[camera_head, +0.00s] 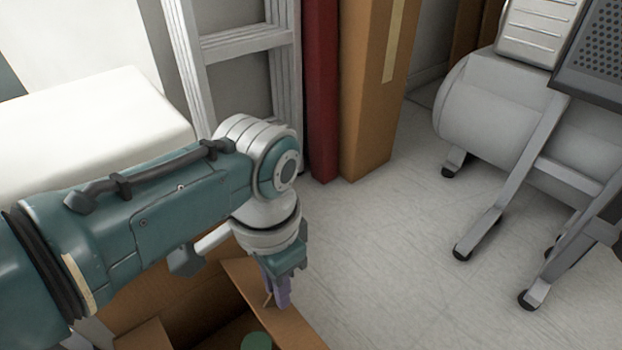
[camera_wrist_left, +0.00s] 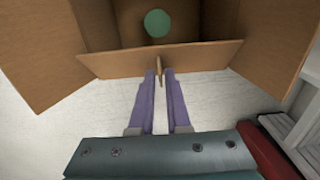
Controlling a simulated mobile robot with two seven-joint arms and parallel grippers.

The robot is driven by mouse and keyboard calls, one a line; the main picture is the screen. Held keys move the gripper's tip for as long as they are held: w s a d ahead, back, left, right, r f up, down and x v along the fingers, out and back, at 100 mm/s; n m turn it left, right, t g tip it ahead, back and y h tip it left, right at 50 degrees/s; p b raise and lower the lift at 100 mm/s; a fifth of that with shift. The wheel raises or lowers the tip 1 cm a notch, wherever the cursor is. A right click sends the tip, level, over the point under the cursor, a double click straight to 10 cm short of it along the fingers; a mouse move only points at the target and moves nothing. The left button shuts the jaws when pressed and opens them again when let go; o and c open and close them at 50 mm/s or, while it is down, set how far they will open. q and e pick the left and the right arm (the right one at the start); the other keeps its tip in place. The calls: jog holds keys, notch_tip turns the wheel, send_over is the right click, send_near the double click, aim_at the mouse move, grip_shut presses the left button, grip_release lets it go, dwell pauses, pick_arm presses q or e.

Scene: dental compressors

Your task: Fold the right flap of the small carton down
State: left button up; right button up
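The small brown cardboard carton (camera_head: 180,294) is open at the bottom of the head view, partly behind my left arm. Its right flap (camera_head: 250,281) stands up and leans outward. In the left wrist view the flap (camera_wrist_left: 205,60) crosses below the carton's opening. My left gripper (camera_head: 278,291) has purple fingers at this flap. In the wrist view the fingertips (camera_wrist_left: 160,73) are close together, with a thin brown tab of the flap between them. A round green thing (camera_head: 257,341) is inside the carton. My right gripper is not in view.
A grey compressor (camera_head: 500,105) on legs stands at the right. A tall cardboard box (camera_head: 372,95), a red post (camera_head: 321,90) and a ladder (camera_head: 245,40) stand behind. A white surface (camera_head: 95,115) lies at the left. The floor (camera_head: 390,250) right of the carton is clear.

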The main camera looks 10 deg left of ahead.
pick_arm(q)
grip_shut()
dwell(0.9)
